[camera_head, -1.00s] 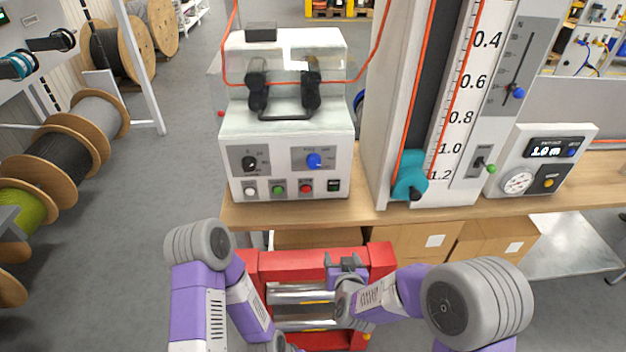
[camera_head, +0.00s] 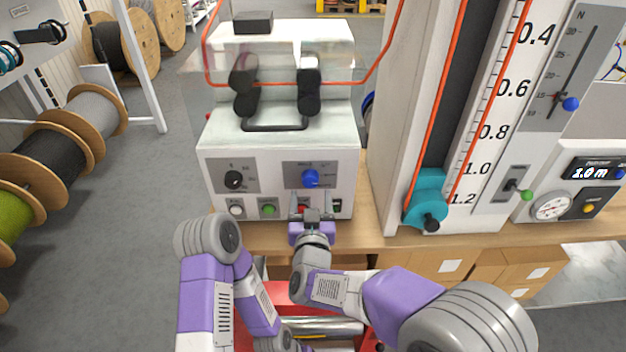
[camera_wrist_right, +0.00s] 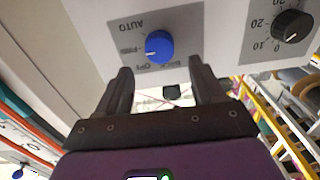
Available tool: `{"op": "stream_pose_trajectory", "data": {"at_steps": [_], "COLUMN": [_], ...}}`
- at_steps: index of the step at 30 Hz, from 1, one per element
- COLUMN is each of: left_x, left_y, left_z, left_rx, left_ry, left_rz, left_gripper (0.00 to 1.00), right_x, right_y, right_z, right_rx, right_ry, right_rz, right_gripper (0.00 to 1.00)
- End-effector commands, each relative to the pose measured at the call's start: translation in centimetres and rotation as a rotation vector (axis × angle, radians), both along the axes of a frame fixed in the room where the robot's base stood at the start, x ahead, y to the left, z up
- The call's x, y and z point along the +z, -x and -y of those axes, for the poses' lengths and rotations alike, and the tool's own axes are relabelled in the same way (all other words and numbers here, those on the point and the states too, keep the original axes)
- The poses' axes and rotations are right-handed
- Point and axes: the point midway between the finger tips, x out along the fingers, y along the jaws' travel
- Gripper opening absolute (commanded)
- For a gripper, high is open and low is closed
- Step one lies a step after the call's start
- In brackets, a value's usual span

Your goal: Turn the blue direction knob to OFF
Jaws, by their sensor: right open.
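The blue direction knob (camera_head: 311,178) sits on a grey plate at the right of the white machine's front panel. In the right wrist view the knob (camera_wrist_right: 159,46) appears upside down, with AUTO, FWD, OFF and BACK labels around it. Its white mark points toward the FWD side; the exact setting is hard to tell. My right gripper (camera_head: 312,213) is open and empty, just below the knob and in front of the button row. In the wrist view its fingers (camera_wrist_right: 160,68) point toward the knob, apart from it. My left gripper is out of view.
A black knob (camera_head: 233,180) is left of the blue one. A white button (camera_head: 237,210) and green button (camera_head: 268,209) sit below; the red button (camera_head: 302,208) is partly hidden by my gripper. The scale column (camera_head: 398,130) with a teal block (camera_head: 427,190) stands right.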

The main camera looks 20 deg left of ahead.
Motion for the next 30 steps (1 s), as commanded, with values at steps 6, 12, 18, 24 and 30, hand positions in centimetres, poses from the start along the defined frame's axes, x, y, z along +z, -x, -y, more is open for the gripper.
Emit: {"op": "stream_pose_trajectory", "data": {"at_steps": [6,12,18,24,30], "left_x": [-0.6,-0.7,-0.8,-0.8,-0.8], "left_y": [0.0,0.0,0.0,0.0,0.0], "left_z": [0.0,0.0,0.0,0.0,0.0], "left_rx": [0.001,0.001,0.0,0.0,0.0], "left_ry": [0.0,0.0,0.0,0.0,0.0], "left_rz": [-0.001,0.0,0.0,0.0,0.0], "left_gripper": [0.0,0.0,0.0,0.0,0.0], "right_x": [-0.2,-0.2,-0.1,-0.1,-0.1], "right_y": [-3.4,-5.1,-5.5,-5.5,-5.4], "right_z": [-0.9,-1.4,-1.5,-1.5,-1.5], "right_rx": [-0.002,-0.002,0.0,0.0,0.0], "right_ry": [0.001,0.0,0.001,0.001,0.0], "right_rz": [0.0,-0.001,-0.001,-0.001,-0.001], "right_gripper": [0.68,0.68,0.68,0.59,0.28]}}
